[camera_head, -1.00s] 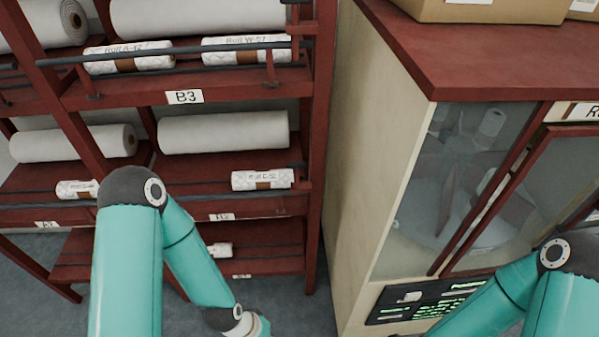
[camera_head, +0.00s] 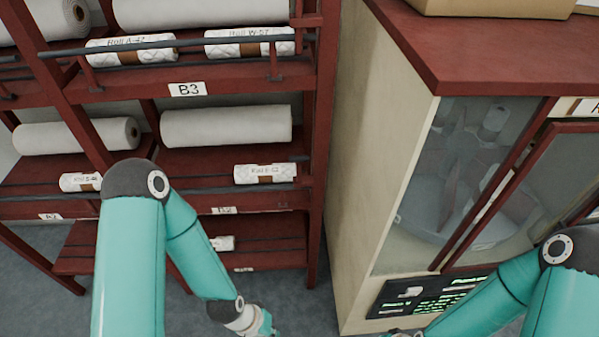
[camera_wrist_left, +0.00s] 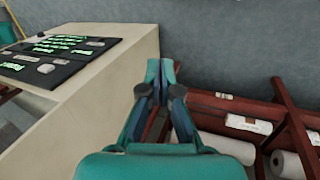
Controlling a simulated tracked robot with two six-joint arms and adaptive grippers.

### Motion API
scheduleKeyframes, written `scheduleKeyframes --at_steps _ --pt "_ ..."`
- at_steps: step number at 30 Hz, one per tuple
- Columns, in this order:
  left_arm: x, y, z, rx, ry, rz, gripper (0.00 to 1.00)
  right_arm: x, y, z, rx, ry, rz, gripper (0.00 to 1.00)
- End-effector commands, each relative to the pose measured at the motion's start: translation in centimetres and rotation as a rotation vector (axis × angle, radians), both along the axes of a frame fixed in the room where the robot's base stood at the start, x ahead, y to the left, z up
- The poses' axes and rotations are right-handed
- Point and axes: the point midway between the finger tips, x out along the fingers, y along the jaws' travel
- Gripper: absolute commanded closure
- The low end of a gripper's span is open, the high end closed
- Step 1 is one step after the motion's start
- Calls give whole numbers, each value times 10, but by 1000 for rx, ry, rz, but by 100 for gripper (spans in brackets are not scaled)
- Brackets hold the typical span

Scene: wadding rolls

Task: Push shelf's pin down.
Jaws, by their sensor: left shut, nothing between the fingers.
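The red shelf rack (camera_head: 316,150) stands at the left in the head view, with dark rails along its shelf fronts. Small dark fittings sit at the rail ends, but I cannot tell which one is the pin. My left gripper (camera_head: 270,330) is at the bottom edge of the head view, in front of the rack's lower part and partly cut off. In the left wrist view, my left gripper (camera_wrist_left: 160,72) is shut and empty, with its fingertips against a grey floor background. The rack (camera_wrist_left: 220,102) is to its right there.
White rolls (camera_head: 225,126) and smaller labelled rolls (camera_head: 265,173) lie on the shelves. A cream and red cabinet (camera_head: 385,150) with glass doors stands to the right. Its control panel (camera_head: 430,298) also shows in the left wrist view (camera_wrist_left: 50,52). Grey floor shows between rack and cabinet.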

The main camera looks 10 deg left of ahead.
Motion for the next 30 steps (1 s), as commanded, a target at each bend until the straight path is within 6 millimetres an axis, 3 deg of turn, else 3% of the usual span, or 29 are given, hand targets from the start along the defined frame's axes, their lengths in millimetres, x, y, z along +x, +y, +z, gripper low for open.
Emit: scheduleKeyframes --at_steps 1,7,11,14,18,21,25,30 --pt "0 0 0 0 0 0 97 0 0 0 0 0 0 7" --pt "12 4 1 18 -69 -37 63 0 0 0 0 0 0 7" --pt "41 19 1 84 -197 -30 61 0 0 0 0 0 0 7" --pt "80 41 10 183 -350 -5 61 0 0 -6 0 0 0 7" --pt "152 70 33 364 -634 19 61 0 0 -44 0 0 0 7" --pt "189 79 62 471 -812 42 61 0 0 -71 0 1 0 7" --pt "223 80 107 579 -1037 91 61 0 0 -113 0 0 0 7" --pt "237 59 163 613 -1297 182 61 0 0 -174 0 0 0 7"
